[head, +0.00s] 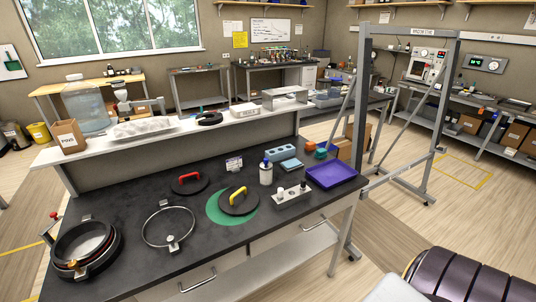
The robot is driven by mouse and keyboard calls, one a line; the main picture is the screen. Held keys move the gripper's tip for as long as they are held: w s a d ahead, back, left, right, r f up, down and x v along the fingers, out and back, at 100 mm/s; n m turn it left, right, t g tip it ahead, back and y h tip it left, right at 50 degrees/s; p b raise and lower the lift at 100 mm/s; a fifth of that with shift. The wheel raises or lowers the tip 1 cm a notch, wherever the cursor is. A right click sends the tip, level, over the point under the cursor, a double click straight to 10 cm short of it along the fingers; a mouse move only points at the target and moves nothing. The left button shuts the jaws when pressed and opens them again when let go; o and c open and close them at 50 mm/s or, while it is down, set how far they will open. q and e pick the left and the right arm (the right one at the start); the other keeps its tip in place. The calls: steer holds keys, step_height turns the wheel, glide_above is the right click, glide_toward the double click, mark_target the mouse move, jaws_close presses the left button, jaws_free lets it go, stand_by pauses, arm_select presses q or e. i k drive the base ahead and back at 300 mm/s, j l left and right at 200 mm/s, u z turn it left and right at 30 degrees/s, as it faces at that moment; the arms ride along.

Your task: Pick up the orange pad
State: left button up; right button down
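A small orange item (309,146) sits at the back right of the dark bench top, beside a small green item (320,153). It may be the orange pad, but it is too small for me to tell its shape. A blue pad-like block (280,153) and a lighter blue one (291,165) lie to its left. Neither of my grippers shows in the head view.
The dark bench top (110,206) also holds a purple tray (332,174), a white bottle (266,172), a block with pegs (292,195), a yellow-handled black disc (238,201) on a green circle, a red-handled disc (190,184) and rings. A raised shelf (60,155) runs behind. A metal frame (358,100) stands right.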

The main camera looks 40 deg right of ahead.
mark_target(310, 146)
steer(key=z, duration=1.6)
steer(key=i+l, duration=0.2)
steer(key=l, duration=0.3)
steer(key=i+l+u, duration=0.1)
steer(key=l, duration=0.4)
steer(key=i+l+u, duration=0.1)
steer(key=i+l, duration=0.2)
steer(key=l, duration=0.2)
steer(key=i+l, duration=0.15)
steer(key=l, duration=0.4)
steer(key=i+l+u, duration=0.1)
steer(key=l, duration=0.4)
steer(key=i+l, duration=0.2)
steer(key=l, duration=0.35)
steer(key=i+l+u, duration=0.15)
steer(key=l, duration=0.4)
steer(key=i+l, duration=0.1)
steer(key=l, duration=0.45)
